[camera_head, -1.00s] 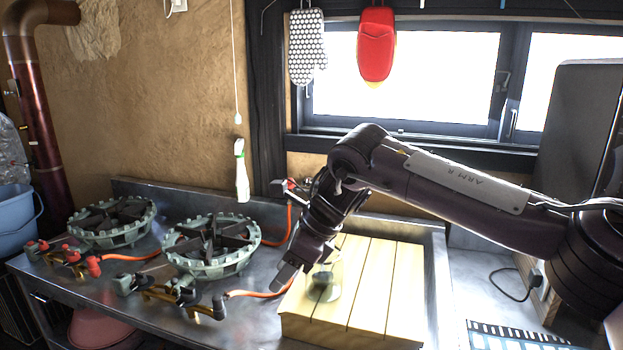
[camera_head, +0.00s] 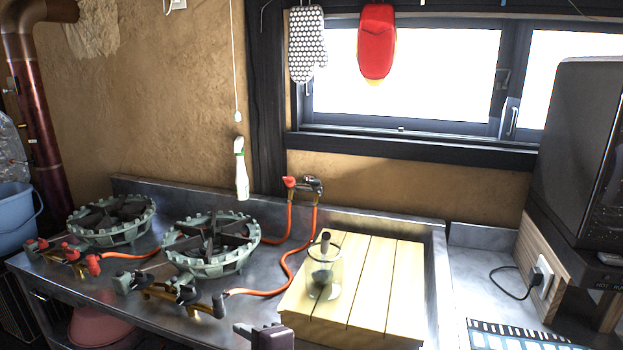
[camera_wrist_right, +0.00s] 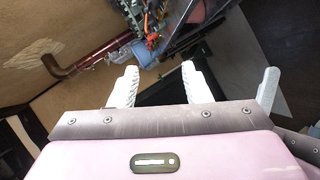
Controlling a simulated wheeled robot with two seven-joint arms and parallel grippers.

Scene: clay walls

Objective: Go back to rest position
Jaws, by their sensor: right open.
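My right gripper (camera_wrist_right: 160,88) shows in the right wrist view, its pale fingers apart with nothing between them. In the head view, a dark piece of my own arm or gripper (camera_head: 264,336) shows at the bottom edge, in front of the wooden slatted board; I cannot tell which part it is. The rest of that arm is out of the head view. My left gripper cannot be made out in either view.
A clear glass jar (camera_head: 323,276) with a dark item inside stands on the wooden slatted board (camera_head: 385,290). Two gas burners (camera_head: 211,246) (camera_head: 112,222) with orange hoses sit on the metal counter to the left. A dark appliance (camera_head: 580,160) stands at right.

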